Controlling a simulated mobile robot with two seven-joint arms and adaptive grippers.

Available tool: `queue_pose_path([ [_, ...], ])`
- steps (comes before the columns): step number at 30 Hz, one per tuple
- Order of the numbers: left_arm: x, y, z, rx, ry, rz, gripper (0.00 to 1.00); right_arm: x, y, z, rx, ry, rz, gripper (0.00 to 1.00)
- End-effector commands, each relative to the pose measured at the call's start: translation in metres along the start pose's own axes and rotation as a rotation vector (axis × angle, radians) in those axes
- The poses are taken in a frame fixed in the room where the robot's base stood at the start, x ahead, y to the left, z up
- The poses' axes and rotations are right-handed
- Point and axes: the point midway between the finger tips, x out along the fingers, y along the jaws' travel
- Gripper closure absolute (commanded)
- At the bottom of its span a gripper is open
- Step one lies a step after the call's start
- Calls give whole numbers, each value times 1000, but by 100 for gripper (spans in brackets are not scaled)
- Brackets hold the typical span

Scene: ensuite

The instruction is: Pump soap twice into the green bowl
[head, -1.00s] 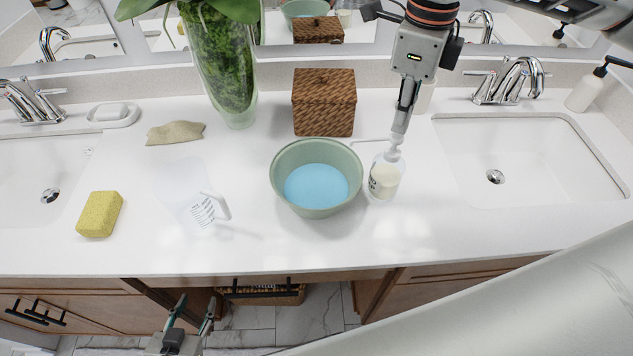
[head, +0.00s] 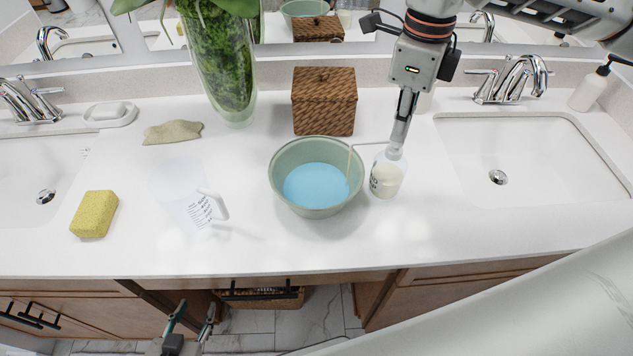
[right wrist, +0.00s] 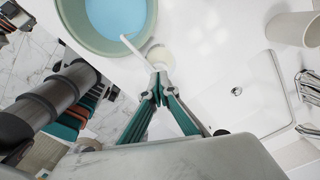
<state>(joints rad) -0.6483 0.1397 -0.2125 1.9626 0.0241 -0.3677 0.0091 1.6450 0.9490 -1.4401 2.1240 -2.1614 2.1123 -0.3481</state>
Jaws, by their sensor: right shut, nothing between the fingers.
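The green bowl (head: 281,190) stands on the counter with blue liquid in it. The soap bottle (head: 385,180), clear with pale soap, stands upright just right of the bowl. Its long white spout (head: 370,145) reaches over the bowl's rim, and a thin pale line hangs from its end into the bowl. My right gripper (head: 396,150) is shut and empty, its fingertips pressing down on the pump head, which sits low. In the right wrist view the fingertips (right wrist: 159,72) are at the pump and the spout (right wrist: 135,47) points over the bowl (right wrist: 75,30). My left gripper (head: 197,312) is open and empty, below the counter's front edge.
A wicker box (head: 323,100) and a plant vase (head: 228,80) stand behind the bowl. A measuring cup (head: 198,208), yellow sponge (head: 94,214), cloth (head: 172,132) and soap dish (head: 110,114) are to the left. A sink (head: 540,165) lies to the right; the front counter is clear.

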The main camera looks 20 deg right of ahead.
Motion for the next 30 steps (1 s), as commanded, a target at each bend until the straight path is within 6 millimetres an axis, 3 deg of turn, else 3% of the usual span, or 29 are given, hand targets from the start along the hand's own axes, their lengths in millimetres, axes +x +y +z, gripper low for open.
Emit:
queue_pose_path([
  [7,-1,0,-2,0,1,0,60,0,1,-1,-1,5,3,100],
  [24,-14,-3,-23,0,2,-1,60,-31,0,0,-1,3,2,100],
  [30,-15,-3,-23,0,2,-1,60,-32,0,0,-1,3,2,100],
])
